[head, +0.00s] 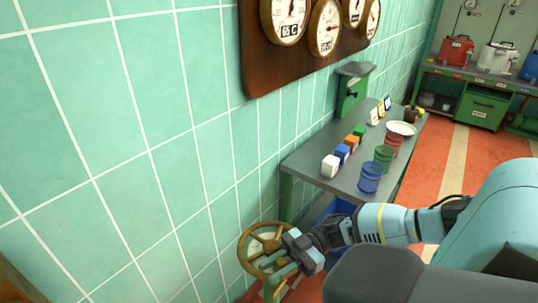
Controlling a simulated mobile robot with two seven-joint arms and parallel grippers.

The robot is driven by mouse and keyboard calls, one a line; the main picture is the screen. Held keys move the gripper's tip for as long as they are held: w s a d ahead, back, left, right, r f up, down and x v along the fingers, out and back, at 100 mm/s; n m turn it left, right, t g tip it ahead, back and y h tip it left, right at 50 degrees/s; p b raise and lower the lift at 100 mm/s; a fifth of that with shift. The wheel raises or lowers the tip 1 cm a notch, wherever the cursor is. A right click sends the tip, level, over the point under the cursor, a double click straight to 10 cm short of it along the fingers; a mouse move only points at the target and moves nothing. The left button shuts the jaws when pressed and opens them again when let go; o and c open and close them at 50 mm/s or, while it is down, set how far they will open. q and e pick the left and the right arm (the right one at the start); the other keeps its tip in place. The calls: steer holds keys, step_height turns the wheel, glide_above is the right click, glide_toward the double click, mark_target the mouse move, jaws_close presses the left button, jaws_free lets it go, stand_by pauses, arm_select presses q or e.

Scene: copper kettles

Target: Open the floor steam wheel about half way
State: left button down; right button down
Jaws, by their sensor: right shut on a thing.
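The steam wheel (247,243) is a brass-coloured spoked handwheel low by the green tiled wall, at the bottom middle of the head view. My right gripper (288,262) reaches in from the right and is shut on the wheel at its right side. The gripper's body hides the right part of the rim. How far the wheel is turned cannot be told. My left gripper is not in view.
A grey-topped table (339,184) stands beyond the wheel with coloured blocks, a blue tin (370,178), a green tin (383,157) and a white dish (402,128). A gauge board (262,75) hangs above. A green bench (478,103) stands far right; orange floor lies before it.

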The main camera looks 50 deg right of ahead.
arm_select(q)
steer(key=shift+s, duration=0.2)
arm_select(e)
steer(key=shift+s+f, duration=0.15)
steer(key=shift+s, duration=0.15)
steer(key=c, duration=1.5)
jaws_free()
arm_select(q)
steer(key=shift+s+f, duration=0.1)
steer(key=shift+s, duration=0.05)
arm_select(e)
steer(key=o, duration=0.3)
steer(key=b+v, duration=0.1)
steer(key=v, duration=0.6)
steer(key=shift+d, duration=0.45)
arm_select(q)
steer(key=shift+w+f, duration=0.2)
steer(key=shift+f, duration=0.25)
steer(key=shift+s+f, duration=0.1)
arm_select(e)
steer(key=shift+s, duration=0.1)
